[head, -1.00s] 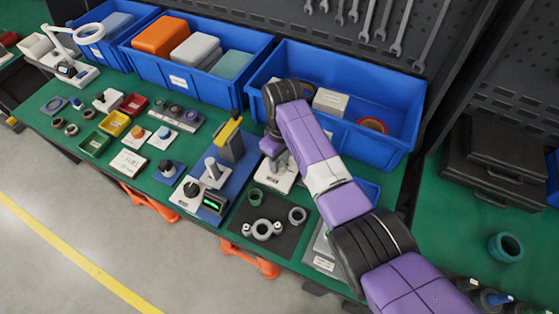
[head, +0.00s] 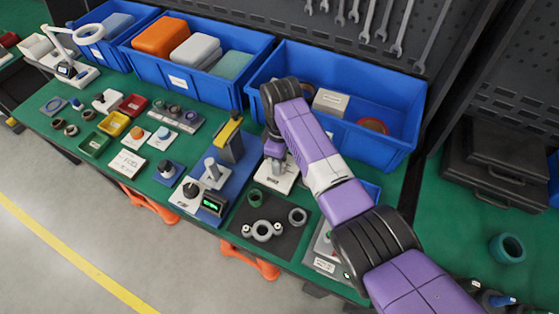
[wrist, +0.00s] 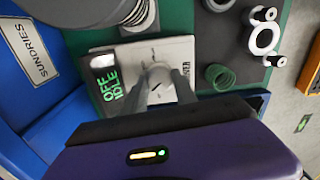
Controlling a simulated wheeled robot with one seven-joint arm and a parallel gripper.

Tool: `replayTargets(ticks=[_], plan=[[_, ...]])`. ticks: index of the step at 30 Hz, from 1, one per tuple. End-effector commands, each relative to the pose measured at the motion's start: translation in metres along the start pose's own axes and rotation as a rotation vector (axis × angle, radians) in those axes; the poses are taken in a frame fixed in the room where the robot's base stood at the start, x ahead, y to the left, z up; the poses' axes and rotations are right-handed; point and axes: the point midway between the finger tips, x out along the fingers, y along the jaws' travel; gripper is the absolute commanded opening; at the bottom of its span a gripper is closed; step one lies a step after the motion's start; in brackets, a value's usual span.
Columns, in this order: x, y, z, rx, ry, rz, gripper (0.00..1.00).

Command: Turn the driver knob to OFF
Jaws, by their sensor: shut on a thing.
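The driver unit is a white plate (wrist: 183,55) with partly covered black lettering, and its display (wrist: 104,77) shows "OFF" and "IDLE" in green. The plate also shows in the head view (head: 283,184), beneath my gripper. The driver knob (wrist: 158,78) is a pale round knob on the plate, seen in the wrist view between my fingers. My gripper (wrist: 160,92) is shut on the knob, one finger on each side. In the head view my gripper (head: 276,166) is over the plate and hides the knob.
A blue bin (head: 395,146) stands right behind the driver unit. A black mat (head: 262,213) with a green ring and grey parts lies in front. A blue test stand (head: 228,182) with a yellow-topped post and a green display is to the left.

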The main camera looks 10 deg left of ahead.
Motion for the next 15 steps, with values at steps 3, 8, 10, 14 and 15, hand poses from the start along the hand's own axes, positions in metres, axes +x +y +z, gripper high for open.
replayTargets(ticks=[3,8,10,14,15], plan=[[-0.0009,0.0004,-0.0005,0.001,0.002,0.001,0.00],[-0.0008,0.0003,-0.0005,0.001,0.002,0.001,0.49],[-0.0007,0.0003,-0.0004,0.001,0.001,0.001,0.55],[-0.0004,0.0002,-0.0003,0.001,0.001,0.000,0.55],[-0.0004,0.0001,-0.0003,0.001,0.001,0.000,0.55]])
